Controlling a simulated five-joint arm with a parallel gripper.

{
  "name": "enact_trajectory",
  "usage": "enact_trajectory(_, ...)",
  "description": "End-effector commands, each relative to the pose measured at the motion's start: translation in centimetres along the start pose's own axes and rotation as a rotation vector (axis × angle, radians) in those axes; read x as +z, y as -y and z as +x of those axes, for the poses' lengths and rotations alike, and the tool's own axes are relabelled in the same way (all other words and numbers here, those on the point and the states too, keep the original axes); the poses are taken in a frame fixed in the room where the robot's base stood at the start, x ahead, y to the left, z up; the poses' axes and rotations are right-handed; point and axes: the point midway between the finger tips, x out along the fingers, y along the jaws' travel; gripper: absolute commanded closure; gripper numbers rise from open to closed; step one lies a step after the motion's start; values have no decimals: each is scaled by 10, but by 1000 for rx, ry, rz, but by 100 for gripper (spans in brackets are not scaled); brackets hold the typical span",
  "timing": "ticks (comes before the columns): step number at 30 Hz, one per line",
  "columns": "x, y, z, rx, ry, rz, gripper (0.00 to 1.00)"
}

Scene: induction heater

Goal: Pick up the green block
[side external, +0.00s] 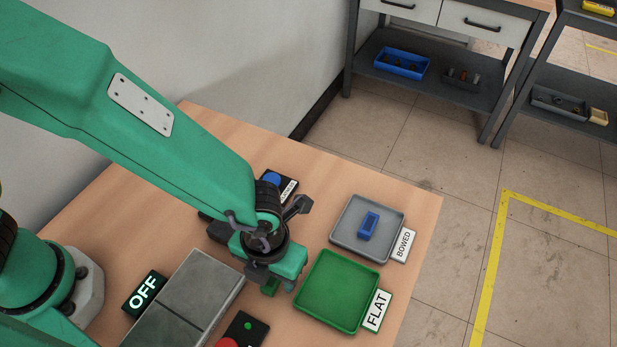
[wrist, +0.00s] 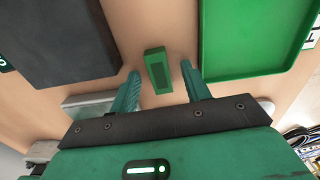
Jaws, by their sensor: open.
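The green block (wrist: 158,70) lies on the wooden table in the wrist view, between the heater plate and the green tray. It shows a darker recess on its top. My gripper (wrist: 161,76) is open, with one finger to the left of the block and one to the right, and bare table shows between block and fingers. In the side view, the block (side external: 270,287) is partly hidden under my gripper (side external: 274,281). I cannot tell how high the fingertips are above the table.
The green tray (side external: 314,318), labelled FLAT, is empty right of my gripper. Behind it the grey tray (side external: 342,237), labelled BOWED, holds a blue block (side external: 367,226). The grey heater plate (side external: 173,330) lies left, with an OFF sign (side external: 144,293) beside it.

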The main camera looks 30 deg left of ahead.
Motion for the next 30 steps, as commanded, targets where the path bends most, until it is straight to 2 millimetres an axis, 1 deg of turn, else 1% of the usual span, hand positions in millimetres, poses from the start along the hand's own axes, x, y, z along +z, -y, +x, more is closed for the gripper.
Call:
enact_trajectory(15,0,0,2,0,0,0,53)
enact_trajectory(16,0,0,2,0,0,0,55)
enact_trajectory(18,0,0,1,0,0,0,68)
enact_trajectory(20,0,0,1,0,0,0,80)
enact_trajectory(21,0,0,1,0,0,0,88)
enact_trajectory(23,0,0,1,0,0,0,100)
enact_trajectory(30,0,0,1,-1,1,0,100)
